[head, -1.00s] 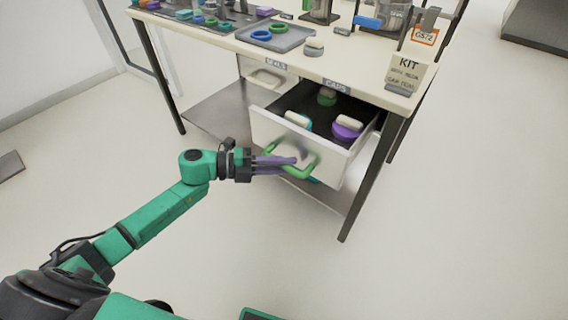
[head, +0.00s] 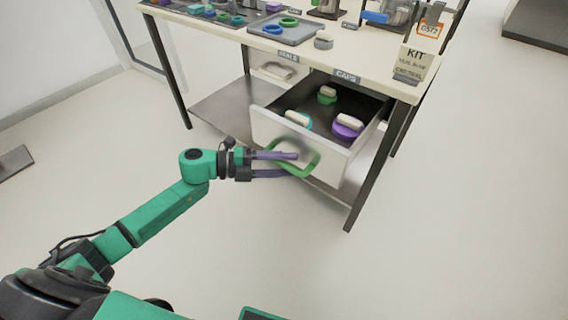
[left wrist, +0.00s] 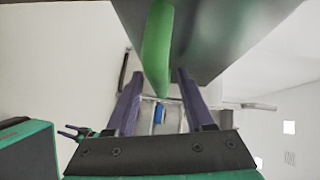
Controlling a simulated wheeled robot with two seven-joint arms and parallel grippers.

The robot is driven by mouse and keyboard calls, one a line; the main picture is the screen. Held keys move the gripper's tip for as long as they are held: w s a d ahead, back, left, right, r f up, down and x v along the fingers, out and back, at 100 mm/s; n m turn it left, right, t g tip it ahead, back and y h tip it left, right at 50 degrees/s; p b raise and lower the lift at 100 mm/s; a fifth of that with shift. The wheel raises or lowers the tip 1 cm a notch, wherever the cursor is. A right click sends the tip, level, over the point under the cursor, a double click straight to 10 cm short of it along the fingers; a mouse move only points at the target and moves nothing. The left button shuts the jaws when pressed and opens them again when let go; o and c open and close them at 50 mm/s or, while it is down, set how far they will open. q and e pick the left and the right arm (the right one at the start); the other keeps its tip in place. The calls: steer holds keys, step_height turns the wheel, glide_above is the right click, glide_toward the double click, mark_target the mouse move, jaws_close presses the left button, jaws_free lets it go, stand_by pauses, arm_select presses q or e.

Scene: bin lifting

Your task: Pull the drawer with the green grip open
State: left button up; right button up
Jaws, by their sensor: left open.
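The drawer (head: 275,131) under the table's "CAPS" label is pulled out, and its inside shows. Its green grip (head: 308,167) is on the white front panel. My left gripper (head: 297,164) is open, with its purple fingers at the grip. In the left wrist view the green grip (left wrist: 157,50) stands above and between the spread fingertips (left wrist: 155,75). I cannot tell whether a finger touches it. In the drawer lie a purple cap (head: 347,131), a teal cap (head: 297,118) and a green cap (head: 327,96), each with a pale top. My right gripper is not in view in the head view.
The table (head: 380,82) stands above the drawer, with a grey tray (head: 285,33) of rings, a KIT sign (head: 413,62) and machines on top. A second drawer (head: 278,70) is at the left under "SEALS". A dark leg (head: 368,180) stands right of the open drawer. The floor in front is clear.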

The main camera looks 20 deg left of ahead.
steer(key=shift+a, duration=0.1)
arm_select(q)
steer(key=shift+s+a, duration=0.15)
steer(key=shift+a, duration=0.2)
steer(key=v, duration=1.3)
steer(key=shift+a, duration=0.4)
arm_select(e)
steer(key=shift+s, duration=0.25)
arm_select(q)
steer(key=shift+s, duration=0.15)
